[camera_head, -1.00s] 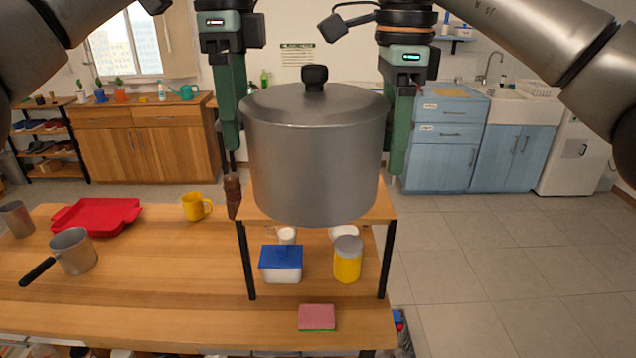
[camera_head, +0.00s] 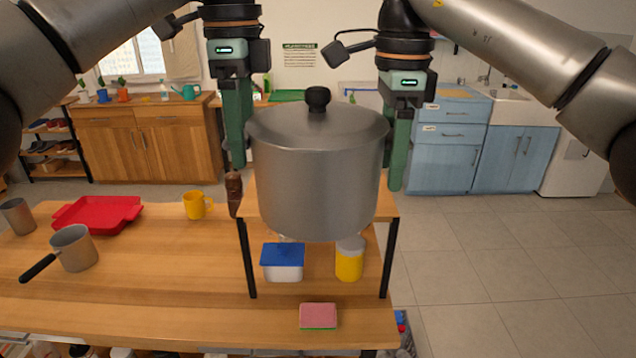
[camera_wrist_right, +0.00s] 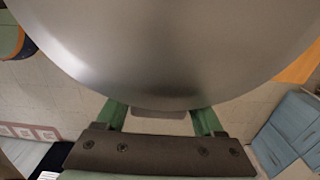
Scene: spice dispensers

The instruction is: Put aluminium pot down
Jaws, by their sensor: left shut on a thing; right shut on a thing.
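The aluminium pot (camera_head: 318,185) is large, grey and upright, with its lid and black knob (camera_head: 317,98) on. It hangs between my two grippers. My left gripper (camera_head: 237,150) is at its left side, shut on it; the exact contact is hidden. My right gripper (camera_head: 396,170) is at its right side. In the right wrist view, the right gripper's green fingers (camera_wrist_right: 160,120) are closed around a grey side handle (camera_wrist_right: 160,113) under the pot's curved wall (camera_wrist_right: 165,50). The pot covers most of the small wooden shelf's top (camera_head: 385,207); I cannot tell whether they touch.
A brown pepper mill (camera_head: 234,192) stands close by the pot's left side. A blue-lidded box (camera_head: 282,262) and yellow jar (camera_head: 349,262) sit under the shelf. A sponge (camera_head: 318,315) lies in front. A saucepan (camera_head: 75,248), red tray (camera_head: 97,213) and yellow mug (camera_head: 195,205) are left.

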